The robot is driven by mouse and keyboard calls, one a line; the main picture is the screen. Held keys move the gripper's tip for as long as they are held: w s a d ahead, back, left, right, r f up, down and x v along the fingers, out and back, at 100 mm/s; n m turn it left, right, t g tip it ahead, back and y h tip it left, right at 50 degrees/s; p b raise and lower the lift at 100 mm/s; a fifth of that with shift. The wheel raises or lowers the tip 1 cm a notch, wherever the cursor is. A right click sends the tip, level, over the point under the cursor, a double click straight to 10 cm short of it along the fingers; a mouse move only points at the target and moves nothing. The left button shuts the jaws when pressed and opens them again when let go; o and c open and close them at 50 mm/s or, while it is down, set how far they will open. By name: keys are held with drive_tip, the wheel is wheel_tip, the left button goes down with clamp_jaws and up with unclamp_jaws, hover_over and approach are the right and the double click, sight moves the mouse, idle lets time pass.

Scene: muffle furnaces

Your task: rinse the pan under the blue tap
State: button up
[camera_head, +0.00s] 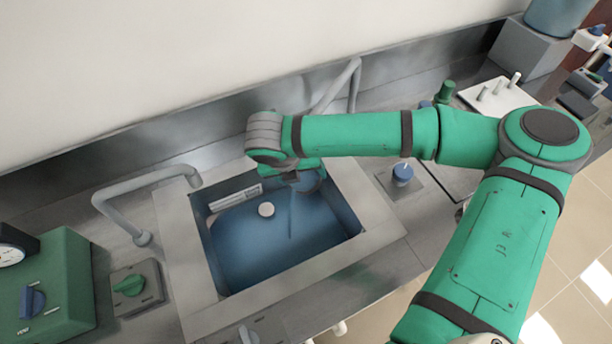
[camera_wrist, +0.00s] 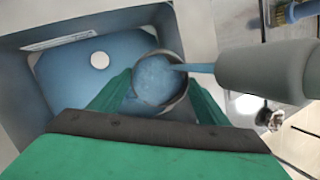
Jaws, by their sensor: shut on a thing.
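My gripper (camera_wrist: 158,98) is shut on the pan (camera_wrist: 172,56), a small round grey vessel, with one green finger on each side of it. It is held over the sink basin (camera_wrist: 60,75), under the blue tap's spout (camera_wrist: 262,72). A blue stream of water (camera_wrist: 200,68) runs from the spout into the pan, where blue water shows. In the head view the pan (camera_head: 309,183) is partly hidden by my wrist, and a thin streak falls below it. The blue tap's pipe (camera_head: 352,85) rises behind my arm; its blue knob (camera_head: 402,173) is right of the sink.
A second tap (camera_head: 135,190) with a green knob (camera_head: 130,286) stands left of the sink. A green device (camera_head: 55,290) with a dial is at the far left. A white board (camera_head: 497,97) with small items lies at the back right. A round white drain (camera_head: 266,209) shows in the basin.

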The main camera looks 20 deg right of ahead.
drive_tip(key=shift+s+a, duration=0.1)
drive_tip(key=shift+a, duration=0.05)
drive_tip(key=shift+s+a, duration=0.15)
drive_tip(key=shift+a, duration=0.05)
drive_tip(key=s+a, duration=0.5)
drive_tip(key=a, duration=0.4)
drive_tip(key=shift+s+a, duration=0.15)
drive_tip(key=shift+s, duration=0.25)
idle(1.2)
